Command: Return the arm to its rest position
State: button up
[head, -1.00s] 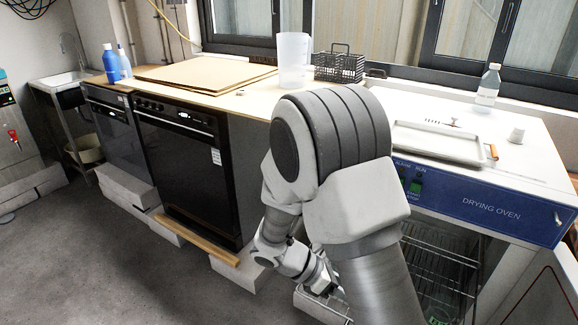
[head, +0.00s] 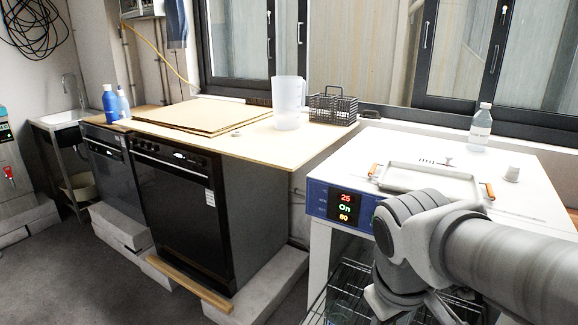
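My arm (head: 430,235) reaches in from the right edge of the head view, in front of the drying oven (head: 318,196). It bends down over the oven's front, and its lower part is at the bottom edge of the picture. My gripper is not visible, so whether it holds anything cannot be seen. The oven's panel display (head: 345,207) is lit and reads 25, On and 80. The arm hides the right part of that panel.
Wire racks (head: 345,290) show below the panel. A pitcher (head: 288,103) and black basket (head: 333,106) stand on the wooden counter (head: 250,140). Floor is clear at left.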

notch_tip(320, 180, up, 25)
jog(key=s+m+t+y+p, duration=0.1)
jog(key=s+m+t+p, duration=0.1)
jog(key=p, duration=1.9)
jog(key=shift+s+a+m+t+y, duration=0.25)
jog(key=shift+m+t, duration=0.25)
jog(key=shift+m, duration=0.6)
jog(key=shift+s, duration=0.1)
